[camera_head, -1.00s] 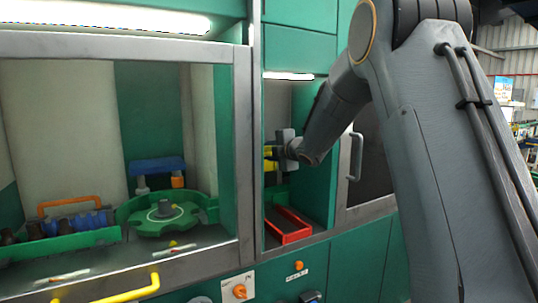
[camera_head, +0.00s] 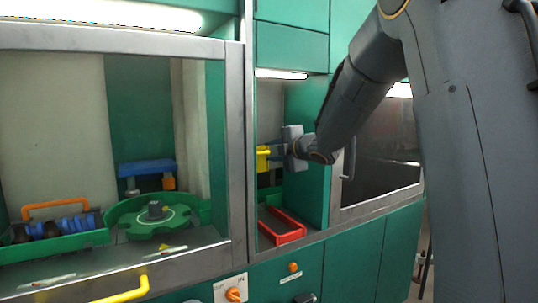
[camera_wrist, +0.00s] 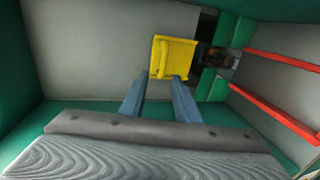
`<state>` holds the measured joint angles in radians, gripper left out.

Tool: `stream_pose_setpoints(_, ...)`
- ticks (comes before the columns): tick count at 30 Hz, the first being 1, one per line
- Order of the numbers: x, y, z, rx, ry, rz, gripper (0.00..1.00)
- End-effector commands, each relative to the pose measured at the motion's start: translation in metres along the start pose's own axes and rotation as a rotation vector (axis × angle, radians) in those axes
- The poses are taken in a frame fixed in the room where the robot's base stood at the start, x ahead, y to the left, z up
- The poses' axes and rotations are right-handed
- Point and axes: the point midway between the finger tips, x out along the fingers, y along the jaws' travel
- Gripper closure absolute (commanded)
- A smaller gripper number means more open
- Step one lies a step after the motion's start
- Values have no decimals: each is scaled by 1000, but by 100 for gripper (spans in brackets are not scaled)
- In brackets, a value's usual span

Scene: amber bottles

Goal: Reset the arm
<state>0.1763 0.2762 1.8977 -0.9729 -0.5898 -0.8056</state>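My gripper (camera_head: 277,157) reaches into the narrow right-hand bay of the green cabinet in the head view. Its grey body is level, pointing left. In the wrist view its two blue-grey fingers (camera_wrist: 161,78) stand apart with bare space between them, so it is open. A yellow block-like part (camera_wrist: 173,58) shows just past the fingertips and overlaps them in that view; I cannot tell if they touch it. The yellow part also shows in the head view (camera_head: 263,158), left of my gripper. No amber bottle is clearly recognisable.
A red-rimmed tray (camera_head: 285,238) lies on the bay floor below my gripper. A metal post (camera_head: 236,160) separates the bay from the left chamber, which holds a green round carousel (camera_head: 160,225) and a rack with an orange handle (camera_head: 55,204). A door handle (camera_head: 349,160) is right.

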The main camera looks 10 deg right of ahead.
Motion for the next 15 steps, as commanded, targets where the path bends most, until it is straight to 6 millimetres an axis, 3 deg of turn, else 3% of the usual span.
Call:
stream_pose_setpoints(11,-3,-4,0,20,-10,-9,71)
stream_pose_setpoints(13,-7,-17,1,86,-43,-37,71)
stream_pose_setpoints(15,-16,-42,2,206,-105,-91,71)
